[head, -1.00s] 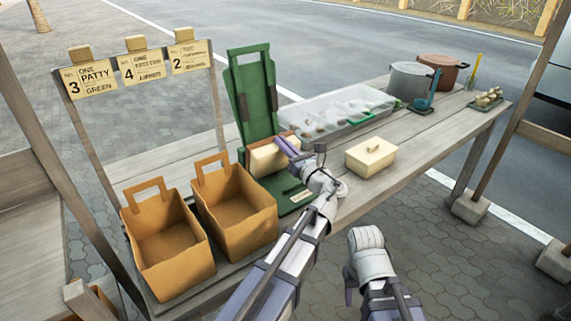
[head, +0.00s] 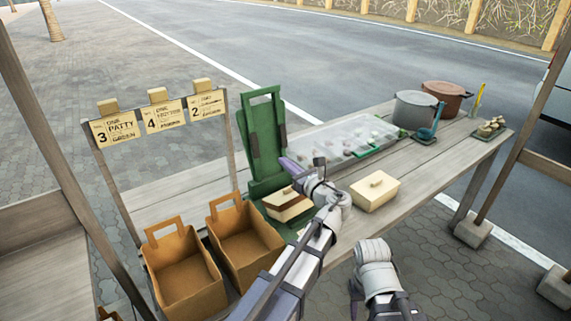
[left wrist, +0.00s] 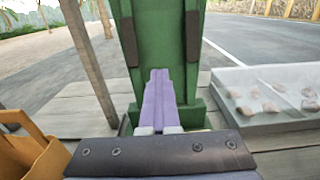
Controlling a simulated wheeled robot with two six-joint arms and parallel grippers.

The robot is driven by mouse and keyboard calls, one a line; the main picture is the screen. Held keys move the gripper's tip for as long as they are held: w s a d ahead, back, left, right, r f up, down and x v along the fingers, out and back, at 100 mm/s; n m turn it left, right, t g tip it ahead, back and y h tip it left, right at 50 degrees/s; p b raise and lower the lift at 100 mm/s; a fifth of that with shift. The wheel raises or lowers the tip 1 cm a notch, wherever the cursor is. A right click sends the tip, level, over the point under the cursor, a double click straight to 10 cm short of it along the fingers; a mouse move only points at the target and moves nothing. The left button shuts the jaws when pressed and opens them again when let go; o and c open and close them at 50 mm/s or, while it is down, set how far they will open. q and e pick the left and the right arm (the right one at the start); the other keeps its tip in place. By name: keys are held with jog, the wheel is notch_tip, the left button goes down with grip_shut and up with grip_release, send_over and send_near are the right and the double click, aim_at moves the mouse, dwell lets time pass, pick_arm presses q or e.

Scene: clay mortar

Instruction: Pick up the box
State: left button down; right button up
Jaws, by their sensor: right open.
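A cream lidded box (head: 374,191) with a small handle on top sits closed on the wooden counter, right of my left gripper. My left gripper (head: 291,166) is above and just behind that block, apart from the lidded box. In the left wrist view its purple fingers (left wrist: 158,100) lie together with nothing seen between them, pointing at the green stand. My right gripper (head: 356,296) is low in front of the counter, open and empty, partly hidden by its wrist.
Two brown paper bags (head: 183,272) (head: 243,242) stand open at the left. Order cards (head: 163,115) hang on a frame behind. A clear tray (head: 345,138), grey pot (head: 414,110) and brown pot (head: 447,97) line the back. The counter right of the lidded box is clear.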

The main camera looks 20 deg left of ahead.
pick_arm(q)
jog(key=c, duration=1.6)
grip_release()
jog(key=shift+w+d+r, duration=0.1)
jog(key=shift+d+r, duration=0.05)
jog(key=shift+c, duration=1.6)
grip_release()
